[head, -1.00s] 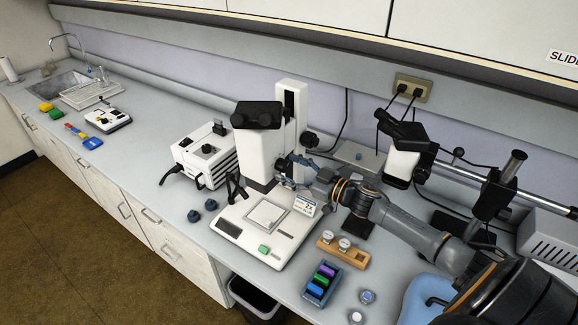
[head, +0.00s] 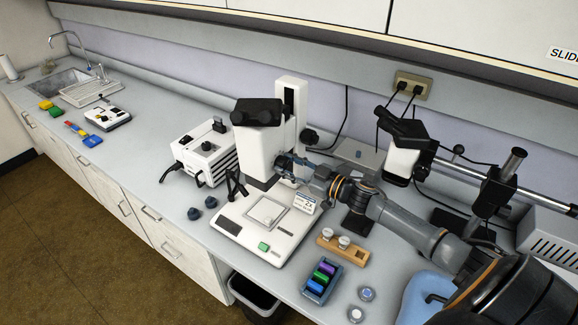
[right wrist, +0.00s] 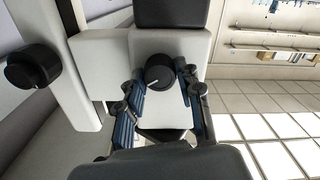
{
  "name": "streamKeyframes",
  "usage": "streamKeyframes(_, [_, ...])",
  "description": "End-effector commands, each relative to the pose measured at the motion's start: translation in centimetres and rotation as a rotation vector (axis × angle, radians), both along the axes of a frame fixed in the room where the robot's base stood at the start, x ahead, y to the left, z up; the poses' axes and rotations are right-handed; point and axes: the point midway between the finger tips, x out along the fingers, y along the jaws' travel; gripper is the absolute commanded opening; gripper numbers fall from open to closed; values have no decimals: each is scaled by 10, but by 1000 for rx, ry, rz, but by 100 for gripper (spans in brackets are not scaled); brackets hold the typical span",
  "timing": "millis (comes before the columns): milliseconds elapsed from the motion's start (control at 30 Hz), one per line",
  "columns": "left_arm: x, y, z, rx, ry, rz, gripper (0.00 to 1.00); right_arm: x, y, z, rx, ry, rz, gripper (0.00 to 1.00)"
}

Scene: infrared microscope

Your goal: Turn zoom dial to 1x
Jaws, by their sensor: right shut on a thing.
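The white infrared microscope (head: 255,155) with a black eyepiece head (head: 257,114) stands on the bench in the head view. The black zoom dial (right wrist: 158,73) with a white pointer line is on the microscope's side in the right wrist view. The pointer slants toward the lower left there. My right gripper (right wrist: 159,80) has its blue-grey fingers on either side of the dial and is shut on it. In the head view my right gripper (head: 287,166) hides the dial. Any scale marks are not readable. My left gripper is not in view.
A larger black focus knob (right wrist: 34,67) sits beside the dial on the stand. A small card (head: 305,203) stands on the white base (head: 288,238) below my gripper. A wooden holder (head: 342,249) and a slide rack (head: 321,281) lie in front. A second microscope (head: 403,160) stands to the right.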

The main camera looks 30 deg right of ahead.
Motion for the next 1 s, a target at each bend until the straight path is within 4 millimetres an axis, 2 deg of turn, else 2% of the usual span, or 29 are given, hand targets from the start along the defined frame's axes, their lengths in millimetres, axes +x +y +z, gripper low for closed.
streamKeyframes(267, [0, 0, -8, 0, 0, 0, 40, 0, 0, -1, -164, -69, 1, 4])
streamKeyframes(1000, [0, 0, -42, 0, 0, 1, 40, 0, 1, -3, -811, -337, 1, 4])
